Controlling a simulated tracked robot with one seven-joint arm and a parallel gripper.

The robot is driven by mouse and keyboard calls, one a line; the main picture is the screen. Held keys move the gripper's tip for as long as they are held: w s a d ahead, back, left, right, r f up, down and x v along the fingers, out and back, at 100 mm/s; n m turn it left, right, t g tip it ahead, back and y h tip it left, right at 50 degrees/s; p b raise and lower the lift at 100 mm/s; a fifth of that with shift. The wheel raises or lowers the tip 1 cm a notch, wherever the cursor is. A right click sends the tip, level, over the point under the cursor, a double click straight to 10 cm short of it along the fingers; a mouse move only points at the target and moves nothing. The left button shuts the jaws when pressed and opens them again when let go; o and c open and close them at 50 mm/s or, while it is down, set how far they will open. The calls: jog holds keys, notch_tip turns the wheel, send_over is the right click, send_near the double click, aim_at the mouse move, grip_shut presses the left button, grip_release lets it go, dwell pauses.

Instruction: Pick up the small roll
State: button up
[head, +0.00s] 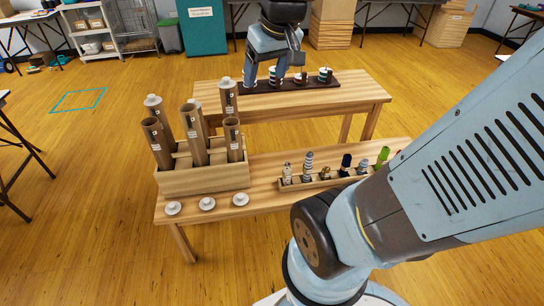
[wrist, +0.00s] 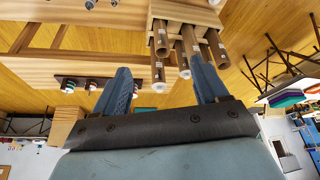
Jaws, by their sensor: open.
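Several small upright rolls stand in a dark tray (head: 262,86) on the back table. One is teal, black and white (head: 325,75), and one is brown and white (head: 300,79). I cannot tell which is the small roll. Several slim upright items, one of them a striped roll (head: 308,164), stand in a wooden rack on the front table. My gripper (head: 264,80) is open above the left part of the dark tray and hides some of it. In the wrist view my gripper (wrist: 160,70) has its fingers apart with nothing held between them.
On the front table, a wooden box (head: 205,180) holds several tall brown tubes (head: 159,145), some capped. Three white caps (head: 207,203) lie in front of it. A teal bin (head: 203,28) and boxes stand behind.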

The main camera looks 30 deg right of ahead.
jog(key=w+d+f+n+g, duration=0.1)
jog(key=w+d+f, duration=0.3)
jog(key=w+f, duration=0.45)
jog(key=n+g, duration=0.3)
send_over(288, 163)
notch_tip(288, 163, down, 30)
jog(key=r, duration=0.1)
jog(key=shift+h, duration=0.3)
jog(key=f, duration=0.9)
jog(key=shift+d+f, duration=0.15)
jog(key=shift+d, duration=0.05)
jog(key=shift+a+f, duration=0.2)
jog(key=shift+f, duration=2.55)
grip_shut()
